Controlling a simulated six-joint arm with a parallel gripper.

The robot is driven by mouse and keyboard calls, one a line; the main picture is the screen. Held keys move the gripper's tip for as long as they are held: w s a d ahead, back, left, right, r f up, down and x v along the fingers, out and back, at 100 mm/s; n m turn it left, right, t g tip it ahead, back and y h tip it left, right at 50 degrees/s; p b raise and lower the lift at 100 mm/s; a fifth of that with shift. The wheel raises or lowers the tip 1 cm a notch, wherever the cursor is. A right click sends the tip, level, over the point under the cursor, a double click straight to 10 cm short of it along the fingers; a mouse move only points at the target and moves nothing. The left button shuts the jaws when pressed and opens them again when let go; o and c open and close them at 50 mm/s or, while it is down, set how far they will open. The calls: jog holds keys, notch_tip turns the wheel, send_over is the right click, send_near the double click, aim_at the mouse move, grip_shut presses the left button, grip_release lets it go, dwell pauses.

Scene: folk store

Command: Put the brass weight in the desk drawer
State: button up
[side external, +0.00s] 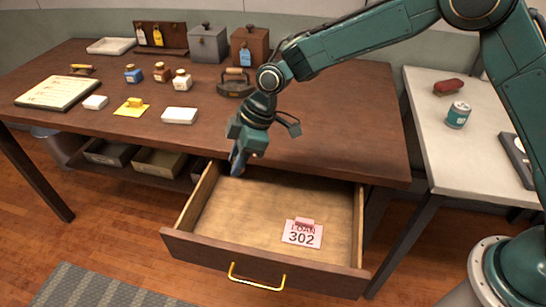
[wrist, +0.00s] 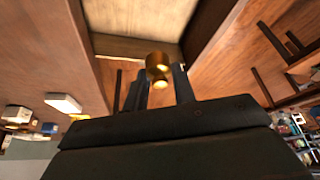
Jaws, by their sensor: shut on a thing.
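The brass weight (wrist: 158,66) is between the two dark fingertips of my gripper (wrist: 158,84) in the wrist view. In the side view my gripper (side external: 237,166) points down at the back left part of the desk drawer, by the desktop's front edge; the weight cannot be made out there. The desk drawer (side external: 265,262) is pulled open and has a brass-coloured handle. A pink card reading LOAN 302 (side external: 303,233) lies inside it, toward the right. The drawer also shows beyond the weight in the wrist view (wrist: 135,47).
On the desk (side external: 330,120) stand a dark iron (side external: 236,88), small bottles (side external: 161,72), a white block (side external: 179,115), a clipboard (side external: 57,92), a grey box (side external: 208,44) and a brown box (side external: 250,46). A pale side table (side external: 440,160) holds a can (side external: 458,114). The drawer's middle is bare.

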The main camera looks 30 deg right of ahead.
jog(key=s+a+n, duration=0.1)
jog(key=s+a, duration=0.1)
jog(key=s, duration=0.1)
send_over(239, 234)
jog(key=d, duration=0.1)
jog(key=f, duration=1.6)
jog(key=shift+s+d, duration=0.15)
jog(key=shift+d, duration=0.05)
jog(key=shift+f, duration=2.1)
jog(key=shift+f, duration=0.1)
jog(key=o, duration=1)
jog(key=shift+o, duration=0.2)
jog(key=v, duration=1.2)
jog(key=shift+w, duration=0.2)
jog(key=shift+d+r, duration=0.1)
jog(key=shift+r, duration=0.15)
